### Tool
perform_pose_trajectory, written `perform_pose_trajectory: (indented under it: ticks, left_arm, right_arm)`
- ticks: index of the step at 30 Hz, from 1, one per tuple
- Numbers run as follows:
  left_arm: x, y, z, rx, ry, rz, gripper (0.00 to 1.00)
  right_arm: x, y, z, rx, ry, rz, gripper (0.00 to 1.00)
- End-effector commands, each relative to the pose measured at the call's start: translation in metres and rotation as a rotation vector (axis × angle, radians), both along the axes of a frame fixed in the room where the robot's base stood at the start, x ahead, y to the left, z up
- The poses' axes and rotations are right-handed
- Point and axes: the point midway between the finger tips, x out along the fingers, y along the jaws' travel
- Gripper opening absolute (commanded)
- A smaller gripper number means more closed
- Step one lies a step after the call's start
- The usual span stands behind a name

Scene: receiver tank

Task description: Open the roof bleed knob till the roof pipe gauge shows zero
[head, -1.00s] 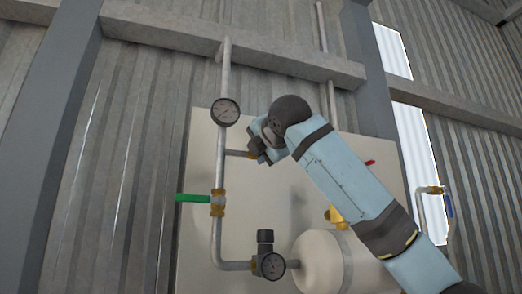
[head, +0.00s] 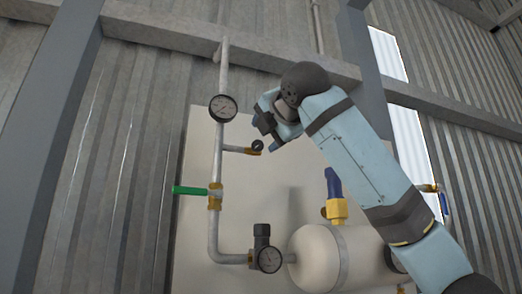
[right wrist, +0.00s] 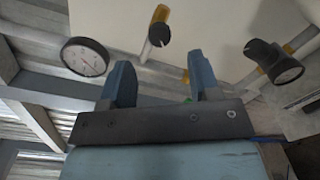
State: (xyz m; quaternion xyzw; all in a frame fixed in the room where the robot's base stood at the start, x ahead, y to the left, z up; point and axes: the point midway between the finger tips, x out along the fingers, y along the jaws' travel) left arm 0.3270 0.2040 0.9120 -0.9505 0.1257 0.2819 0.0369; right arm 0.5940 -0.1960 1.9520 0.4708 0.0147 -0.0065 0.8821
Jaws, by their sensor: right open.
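The roof bleed knob (head: 257,146) is a small black knob on a brass fitting, at the end of a short side branch of the grey pipe. It also shows in the right wrist view (right wrist: 159,34), beyond my fingers. The roof pipe gauge (head: 222,107) is a round white dial on the pipe, up and left of the knob. It also shows at the left of the right wrist view (right wrist: 85,57); its reading is too small to tell. My right gripper (head: 269,131) is open and empty, just right of the knob and apart from it. My left gripper is out of view.
A green-handled valve (head: 190,191) sits lower on the pipe. Below it are a black regulator with a gauge (head: 269,259) and a cream tank (head: 318,258). A blue-handled brass valve (head: 335,200) stands above the tank. The pale panel (head: 285,215) is behind.

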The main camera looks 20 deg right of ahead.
Motion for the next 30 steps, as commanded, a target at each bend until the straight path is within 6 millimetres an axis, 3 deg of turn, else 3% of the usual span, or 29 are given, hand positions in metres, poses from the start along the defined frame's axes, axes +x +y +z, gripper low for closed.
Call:
perform_pose_trajectory:
  ticks: [3,10,30]
  left_arm:
    - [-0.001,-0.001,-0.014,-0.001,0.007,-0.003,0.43]
    - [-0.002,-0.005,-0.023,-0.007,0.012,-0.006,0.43]
    - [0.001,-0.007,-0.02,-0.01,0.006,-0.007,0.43]
  right_arm:
    - [-0.028,0.0,-0.002,0.0,-0.004,0.001,0.56]
    - [-0.058,0.0,0.001,-0.001,-0.002,0.0,0.56]
    - [-0.064,0.0,0.002,0.0,0.0,0.0,0.56]
